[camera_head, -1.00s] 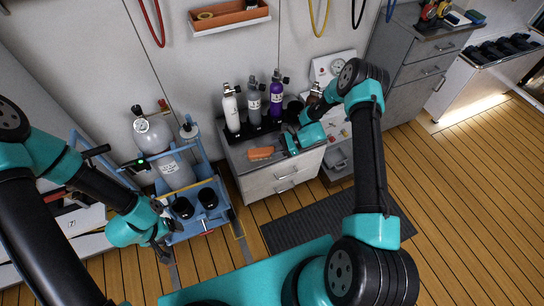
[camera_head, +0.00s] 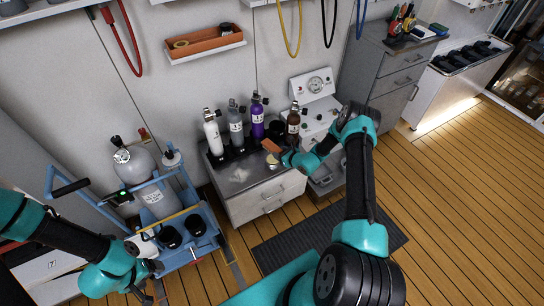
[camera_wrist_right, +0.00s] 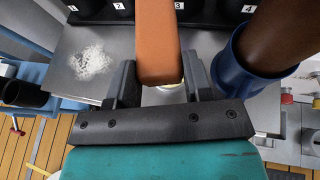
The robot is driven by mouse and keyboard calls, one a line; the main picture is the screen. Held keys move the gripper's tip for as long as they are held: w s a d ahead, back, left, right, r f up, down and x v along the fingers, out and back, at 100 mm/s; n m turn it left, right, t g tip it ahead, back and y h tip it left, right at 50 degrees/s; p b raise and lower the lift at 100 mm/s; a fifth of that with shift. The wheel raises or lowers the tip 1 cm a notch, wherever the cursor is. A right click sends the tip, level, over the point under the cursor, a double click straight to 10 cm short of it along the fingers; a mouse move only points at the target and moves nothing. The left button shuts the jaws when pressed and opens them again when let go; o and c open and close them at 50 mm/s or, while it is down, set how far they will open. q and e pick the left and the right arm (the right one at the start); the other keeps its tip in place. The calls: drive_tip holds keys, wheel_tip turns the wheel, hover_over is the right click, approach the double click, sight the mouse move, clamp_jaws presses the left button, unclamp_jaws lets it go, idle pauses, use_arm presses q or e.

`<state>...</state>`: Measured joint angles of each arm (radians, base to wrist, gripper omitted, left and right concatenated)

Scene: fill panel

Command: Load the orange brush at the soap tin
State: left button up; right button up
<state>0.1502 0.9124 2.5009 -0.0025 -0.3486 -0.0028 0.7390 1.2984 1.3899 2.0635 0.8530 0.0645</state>
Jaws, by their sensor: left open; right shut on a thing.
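The orange brush (camera_head: 271,146) is in my right gripper (camera_head: 280,156), above the back right of the grey bench top. In the right wrist view the brush (camera_wrist_right: 158,45) stands between the two fingers of the gripper (camera_wrist_right: 159,80). A small pale round tin (camera_head: 272,159), likely the soap tin, shows just below the brush; in the wrist view only a sliver of its rim (camera_wrist_right: 172,90) shows behind the brush. Whether the brush touches it is unclear. My left gripper (camera_head: 150,272) is open and empty by the blue cart.
A whitish foamy patch (camera_head: 239,175) lies on the bench top left of the brush. White, grey and purple cylinders (camera_head: 257,118) stand in a rack behind. A brown bottle (camera_head: 293,121) stands close to the right. The blue cart (camera_head: 195,242) with a gas cylinder is at left.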

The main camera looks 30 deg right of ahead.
drive_tip(key=shift+d, duration=0.15)
drive_tip(key=shift+f, duration=0.2)
drive_tip(key=shift+f, duration=2.85)
drive_tip(key=shift+f, duration=0.55)
drive_tip(key=shift+r, duration=3.55)
